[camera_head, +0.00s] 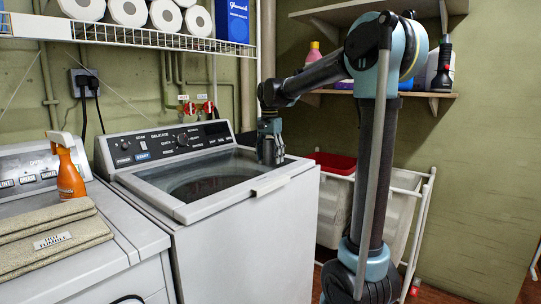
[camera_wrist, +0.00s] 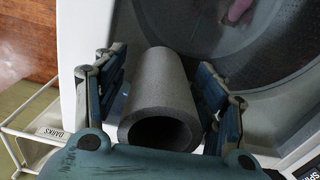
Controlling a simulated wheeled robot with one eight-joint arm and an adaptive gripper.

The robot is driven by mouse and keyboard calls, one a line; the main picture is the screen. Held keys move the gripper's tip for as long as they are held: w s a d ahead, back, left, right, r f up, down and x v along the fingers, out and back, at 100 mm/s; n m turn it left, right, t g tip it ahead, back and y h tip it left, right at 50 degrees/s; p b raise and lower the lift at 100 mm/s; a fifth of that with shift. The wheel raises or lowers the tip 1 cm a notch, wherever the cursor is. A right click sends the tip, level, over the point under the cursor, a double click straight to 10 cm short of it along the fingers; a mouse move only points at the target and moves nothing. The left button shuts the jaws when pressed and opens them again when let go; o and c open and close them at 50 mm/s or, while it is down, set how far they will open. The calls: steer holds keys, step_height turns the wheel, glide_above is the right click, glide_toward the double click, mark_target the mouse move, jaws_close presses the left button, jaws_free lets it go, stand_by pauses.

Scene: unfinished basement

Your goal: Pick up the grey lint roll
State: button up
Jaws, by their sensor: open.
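The grey lint roll (camera_wrist: 160,92) is a hollow cylinder in the middle of the wrist view, with its dark open end facing the camera. In the head view my gripper (camera_head: 270,150) points down at the right rear of the washing machine's top (camera_head: 240,240).
The glass lid (camera_head: 205,175) is right beside my gripper. A white hamper frame (camera_head: 425,200) with a red item (camera_head: 333,162) stands right of the machine. A wire shelf (camera_head: 150,40) and a wooden shelf (camera_head: 420,95) hang above. An orange spray bottle (camera_head: 70,178) stands at left.

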steer(key=shift+f, duration=0.2)
steer(key=c, duration=1.1)
steer(key=shift+c, duration=0.2)
steer(key=shift+r, duration=0.1)
